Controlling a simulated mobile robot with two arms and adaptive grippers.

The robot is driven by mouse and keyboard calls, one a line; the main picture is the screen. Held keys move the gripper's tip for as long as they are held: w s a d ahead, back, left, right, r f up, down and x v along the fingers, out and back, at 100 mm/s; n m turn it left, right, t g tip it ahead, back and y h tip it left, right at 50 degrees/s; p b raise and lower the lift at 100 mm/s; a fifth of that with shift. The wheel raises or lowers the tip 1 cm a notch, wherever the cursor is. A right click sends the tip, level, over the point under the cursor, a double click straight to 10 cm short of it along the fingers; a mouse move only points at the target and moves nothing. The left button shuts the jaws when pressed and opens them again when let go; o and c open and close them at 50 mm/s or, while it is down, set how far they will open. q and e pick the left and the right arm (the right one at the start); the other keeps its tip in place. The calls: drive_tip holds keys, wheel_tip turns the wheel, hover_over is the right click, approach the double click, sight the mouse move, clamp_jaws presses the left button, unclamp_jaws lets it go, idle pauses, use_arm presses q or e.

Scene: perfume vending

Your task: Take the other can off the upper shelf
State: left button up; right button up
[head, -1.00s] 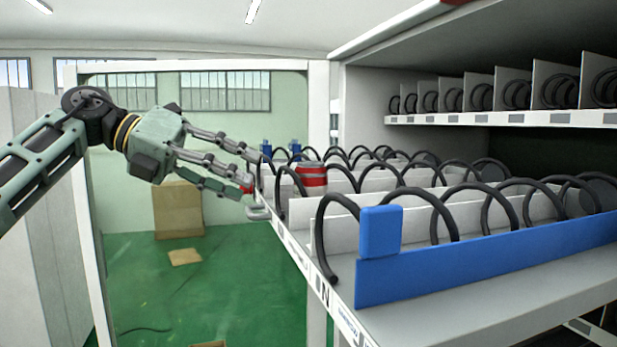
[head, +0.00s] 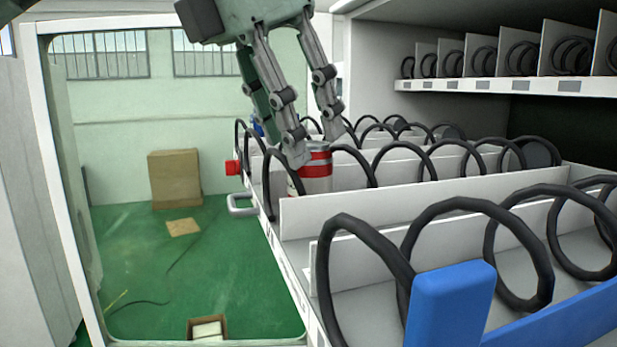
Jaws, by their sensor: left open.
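A red and white can (head: 317,172) stands upright in a lane of the spiral-coil shelf, near its front edge. Its lower part is partly hidden by a white lane divider and a black coil. My left gripper (head: 318,150) comes down from above, with its open fingers at the can's top. One finger is in front of the can's left side and the other is behind it to the right. Whether the fingers touch the can cannot be told. My right gripper is not in view.
Black coils (head: 358,262) and white dividers (head: 400,200) fill the shelf around the can. A blue block (head: 450,305) stands at the near front. Another shelf (head: 520,87) with coils is higher at the right. Free floor (head: 180,270) lies left, with a cardboard box (head: 175,180).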

sight(316, 175)
use_arm(q)
drive_tip(key=p+x, duration=0.1)
drive_tip(key=x, duration=0.3)
drive_tip(key=shift+w+d, duration=0.2)
drive_tip(key=shift+f, duration=0.3)
drive_tip(key=shift+c, duration=0.3)
drive_tip(key=c, duration=0.9)
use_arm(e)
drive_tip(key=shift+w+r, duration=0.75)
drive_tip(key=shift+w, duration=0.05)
